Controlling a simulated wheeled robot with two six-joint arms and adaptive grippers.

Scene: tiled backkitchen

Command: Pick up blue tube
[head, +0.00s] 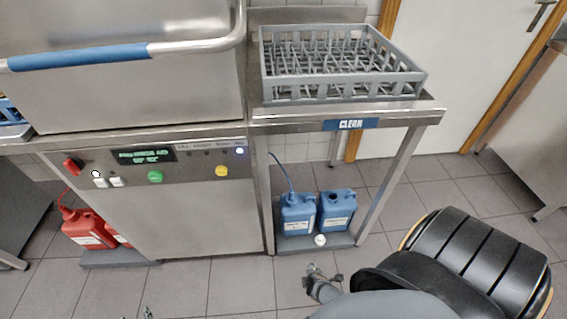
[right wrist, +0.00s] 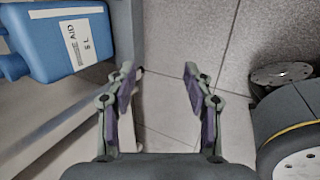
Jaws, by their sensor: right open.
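The blue tube (head: 282,172) is thin and shows in the head view, running from the top of the left blue canister (head: 298,215) up toward the dishwasher's side. It does not show in the right wrist view. My right gripper (head: 325,272) is open and empty, low over the floor in front of the canisters and apart from the tube. In the right wrist view its spread fingers (right wrist: 158,74) have only floor between them, with a blue canister (right wrist: 72,38) at the upper left. Only a tip of my left gripper (head: 147,312) shows at the bottom edge.
A second blue canister (head: 337,210) stands beside the first on a low grey tray (head: 345,240), with a white round cap (head: 320,240) in front. Above is the steel table (head: 425,107) with a grey dish rack (head: 300,92). A red canister (head: 88,230) stands left of the dishwasher (head: 200,220).

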